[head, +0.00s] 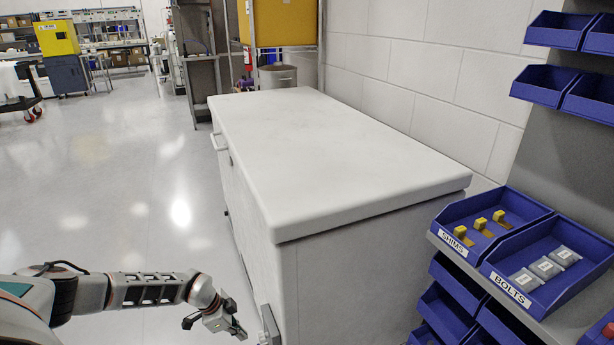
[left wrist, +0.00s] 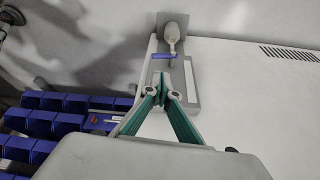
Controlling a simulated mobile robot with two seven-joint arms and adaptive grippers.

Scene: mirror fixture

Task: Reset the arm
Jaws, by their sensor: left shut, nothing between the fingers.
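My left arm comes in from the lower left in the head view. Its gripper (head: 238,331) hangs low beside the white chest, near the grey fixture (head: 268,326) on the chest's side. In the left wrist view the teal-sided fingers (left wrist: 162,84) meet at their tips with nothing between them. Beyond them is a grey plate (left wrist: 191,84) with a rounded pale piece (left wrist: 176,27) and a blue bar (left wrist: 165,56). Whether the fingers touch the plate I cannot tell. My right gripper does not show.
The white chest (head: 330,150) fills the middle. Blue bins labelled SHIMS (head: 453,242) and BOLTS (head: 510,291) stand on a rack at right, with more bins above and below. A block wall is behind. The floor (head: 120,190) at left is open.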

